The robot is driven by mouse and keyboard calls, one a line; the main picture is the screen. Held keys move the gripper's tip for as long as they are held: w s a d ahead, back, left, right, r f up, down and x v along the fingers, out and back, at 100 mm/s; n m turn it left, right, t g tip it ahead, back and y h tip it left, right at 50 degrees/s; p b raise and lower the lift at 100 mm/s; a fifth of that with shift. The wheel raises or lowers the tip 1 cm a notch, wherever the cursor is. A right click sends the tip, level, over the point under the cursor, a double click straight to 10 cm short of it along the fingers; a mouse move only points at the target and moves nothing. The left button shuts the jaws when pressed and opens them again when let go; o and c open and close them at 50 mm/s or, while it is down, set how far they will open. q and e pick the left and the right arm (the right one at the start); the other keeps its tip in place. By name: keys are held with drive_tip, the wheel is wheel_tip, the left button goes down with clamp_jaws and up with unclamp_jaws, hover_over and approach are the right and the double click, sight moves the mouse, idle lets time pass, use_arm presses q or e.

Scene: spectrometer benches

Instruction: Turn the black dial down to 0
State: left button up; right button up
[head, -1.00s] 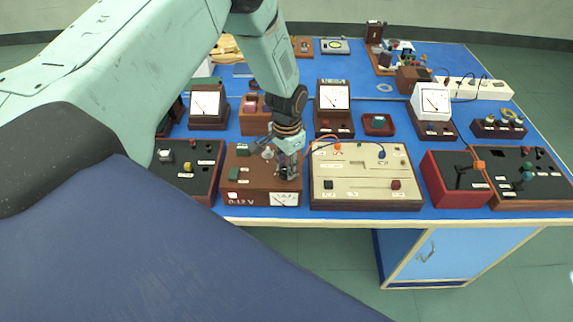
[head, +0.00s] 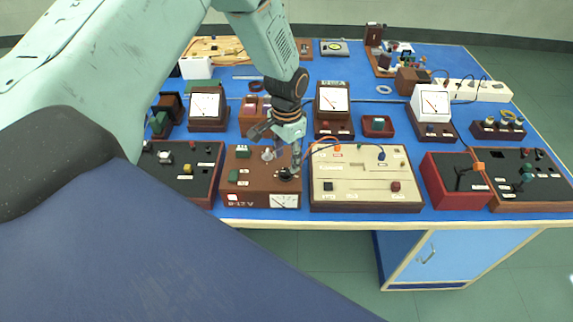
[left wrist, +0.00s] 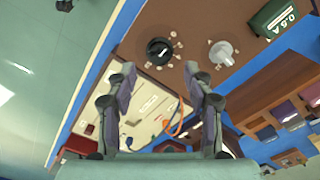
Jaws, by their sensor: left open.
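The black dial (head: 285,174) is on top of the brown box (head: 262,184) marked 8-12 V, near its right side. In the left wrist view the black dial (left wrist: 159,50) is round, with a pale pointer mark and small white labels around it. My left gripper (head: 275,152) is open and empty, above the box. In the left wrist view its fingertips (left wrist: 159,72) are spread to either side just short of the dial, apart from it. The label values are too small to read. My right gripper is not in view.
A grey knob (left wrist: 222,53) sits beside the black dial on the same box. A cream panel (head: 365,178) with an orange wire stands close on the right, and a dark panel (head: 183,185) on the left. Meters stand behind.

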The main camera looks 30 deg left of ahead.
sight(286, 171)
use_arm(q)
wheel_tip(286, 171, up, 8)
drive_tip(key=shift+s+f, duration=0.1)
drive_tip(key=shift+f, duration=0.05)
idle(0.6)
drive_tip(key=s+d+f+n, duration=0.2)
drive_tip(key=s+d+f, duration=0.4)
drive_tip(key=s+f, duration=0.7)
drive_tip(key=s+d+f+n, duration=0.1)
drive_tip(key=s+f, duration=0.1)
drive_tip(key=s, duration=0.8)
drive_tip(key=s+d+f+n, duration=0.1)
drive_tip(key=s, duration=0.9)
wheel_tip(286, 171, down, 19)
drive_tip(key=b, duration=1.9)
drive_tip(key=shift+w+d+f, duration=0.15)
drive_tip(key=shift+w+f, duration=0.05)
drive_tip(key=shift+w, duration=0.15)
drive_tip(key=shift+s, duration=0.15)
